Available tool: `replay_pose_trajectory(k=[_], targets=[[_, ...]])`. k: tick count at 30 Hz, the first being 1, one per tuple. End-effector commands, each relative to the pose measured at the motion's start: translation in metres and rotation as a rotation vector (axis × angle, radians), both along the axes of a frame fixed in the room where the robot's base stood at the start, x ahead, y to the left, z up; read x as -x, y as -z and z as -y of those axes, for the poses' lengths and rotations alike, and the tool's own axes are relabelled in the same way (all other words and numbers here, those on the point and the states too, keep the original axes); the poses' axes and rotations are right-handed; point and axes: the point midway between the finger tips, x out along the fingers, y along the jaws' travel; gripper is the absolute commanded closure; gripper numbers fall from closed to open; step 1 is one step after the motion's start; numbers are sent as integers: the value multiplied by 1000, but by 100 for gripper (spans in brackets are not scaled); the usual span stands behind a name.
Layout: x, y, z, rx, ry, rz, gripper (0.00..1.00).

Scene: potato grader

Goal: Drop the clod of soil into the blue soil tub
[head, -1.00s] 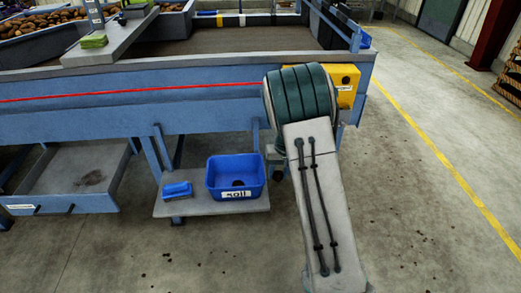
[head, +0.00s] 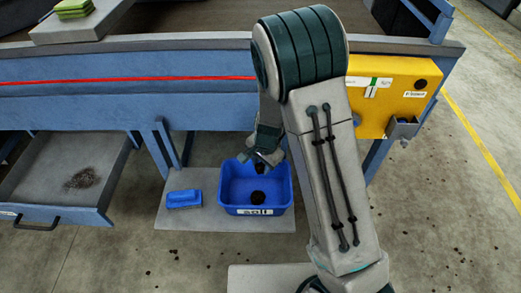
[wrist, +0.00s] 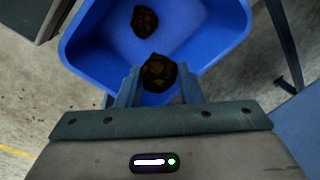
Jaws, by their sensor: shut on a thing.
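The blue soil tub (head: 228,204), with a white label on its front, stands on a low grey shelf. A dark brown clod of soil (wrist: 158,72) is between the fingers of my gripper (wrist: 159,84) in the wrist view. My gripper also shows in the head view (head: 265,161), pointing down over the tub, shut on the clod. In the wrist view the clod overlaps the near side of the tub (wrist: 213,48). Another dark clod (wrist: 145,21) lies on the tub floor; it also shows in the head view (head: 257,197). The exact height above the tub is hard to tell.
A blue brush-like block (head: 184,199) lies left of the tub on the shelf (head: 180,220). A grey drawer with debris (head: 45,180) stands open at the left. The blue machine frame (head: 110,105) is behind the tub. A yellow box (head: 398,95) is at the right.

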Motion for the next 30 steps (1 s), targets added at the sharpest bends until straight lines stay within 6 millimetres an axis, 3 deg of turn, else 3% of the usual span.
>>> replay_pose_trajectory(k=[8,21,30], targets=[[2,14,-1,0,15,1,89],[2,59,-2,-1,12,2,89],[2,60,-2,0,11,2,89]])
